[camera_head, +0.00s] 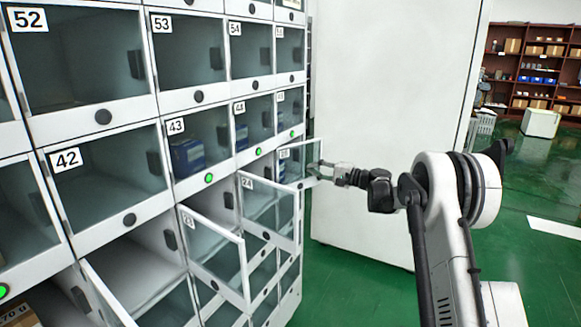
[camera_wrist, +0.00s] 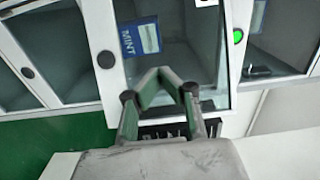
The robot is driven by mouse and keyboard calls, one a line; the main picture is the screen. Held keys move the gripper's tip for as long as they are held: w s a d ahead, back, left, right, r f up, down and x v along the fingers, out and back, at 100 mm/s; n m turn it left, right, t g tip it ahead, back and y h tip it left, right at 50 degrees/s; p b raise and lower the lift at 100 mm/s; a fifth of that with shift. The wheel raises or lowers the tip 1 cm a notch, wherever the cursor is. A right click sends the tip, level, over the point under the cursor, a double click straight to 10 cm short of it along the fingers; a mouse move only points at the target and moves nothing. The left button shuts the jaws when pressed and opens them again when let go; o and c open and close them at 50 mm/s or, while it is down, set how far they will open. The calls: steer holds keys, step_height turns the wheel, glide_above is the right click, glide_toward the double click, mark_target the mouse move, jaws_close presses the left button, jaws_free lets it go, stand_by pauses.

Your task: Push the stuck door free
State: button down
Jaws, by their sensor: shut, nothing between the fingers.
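A small glass door (camera_head: 299,158) with a white frame stands ajar at the right end of the locker bank; its number is too small to read surely. My gripper (camera_head: 316,167) is beside this door's outer edge in the head view. In the wrist view my gripper (camera_wrist: 160,74) has its green-padded fingers together, with nothing held. They overlap the lower part of a glass panel (camera_wrist: 180,65); I cannot tell whether they touch it. A blue MINT box (camera_wrist: 141,37) shows behind the glass.
Door 23 (camera_head: 245,264) and door 24 (camera_head: 297,212) stick out open below. A green light (camera_head: 209,178) glows under compartment 43. A white panel (camera_head: 385,120) stands behind my arm. Green floor (camera_head: 345,280) is clear below the gripper.

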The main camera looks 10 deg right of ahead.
steer(key=b+v, duration=0.1)
steer(key=v, duration=1.8)
steer(key=shift+s+d+b, duration=0.2)
steer(key=shift+d+b, duration=0.15)
steer(key=shift+r, duration=0.1)
stand_by(0.6)
steer(key=s+a+r+n+g+h+p, duration=0.1)
steer(key=s+a+r+g+h+p, duration=0.15)
steer(key=s+a+r, duration=0.45)
steer(key=s+a+r+n+g+h+p, duration=0.1)
steer(key=s+a+r+h, duration=0.25)
steer(key=s+a, duration=0.65)
steer(key=s+f+n+h+p, duration=0.1)
steer(key=s+h, duration=0.2)
steer(key=s, duration=0.7)
steer(key=s+f+n+h+p, duration=0.2)
steer(key=s, duration=0.9)
steer(key=s+d+f+n+h+p, duration=0.1)
steer(key=s+f+n+h, duration=0.1)
steer(key=s, duration=0.8)
steer(key=shift+s+h, duration=0.2)
steer(key=shift+h, duration=0.6)
